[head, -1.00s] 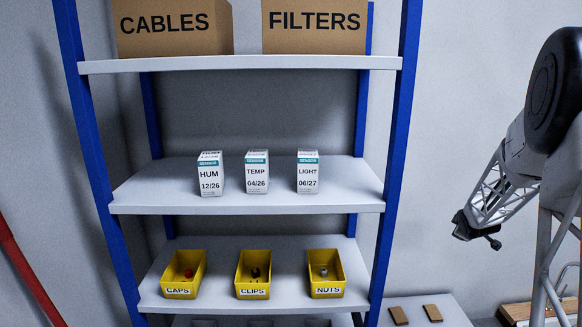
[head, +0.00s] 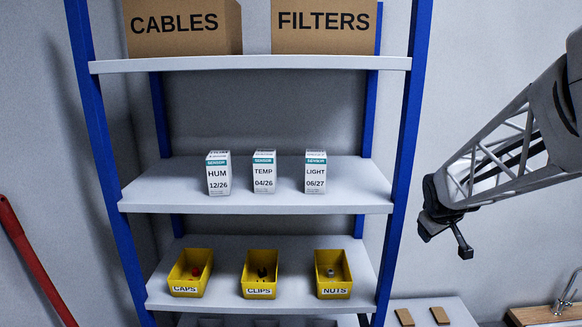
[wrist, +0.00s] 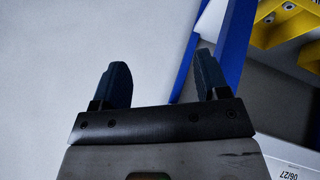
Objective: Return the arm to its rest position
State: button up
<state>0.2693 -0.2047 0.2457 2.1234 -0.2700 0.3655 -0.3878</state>
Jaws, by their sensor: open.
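My gripper (wrist: 160,82) shows in the wrist view with its two dark fingers apart and nothing between them. The fingers are too small there to make out well.
A blue-posted shelf (head: 250,203) holds HUM (head: 218,174), TEMP (head: 264,172) and LIGHT (head: 315,172) boxes. Below stand yellow CAPS (head: 185,289), CLIPS (head: 259,291) and NUTS (head: 333,291) bins. CABLES (head: 183,27) and FILTERS (head: 326,27) boxes are on top. Wall space right of the shelf is free.

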jog(key=s+a+m+g+y, duration=0.1)
jog(key=s+a, duration=0.5)
jog(key=s, duration=0.4)
jog(key=s+a+m+g+y, duration=0.1)
jog(key=s+a, duration=0.5)
jog(key=s, duration=0.5)
jog(key=s+a+m+g+y, duration=0.1)
jog(key=s+a+m+g, duration=0.1)
jog(key=s+a, duration=0.4)
jog(key=s, duration=0.5)
jog(key=shift+a, duration=0.15)
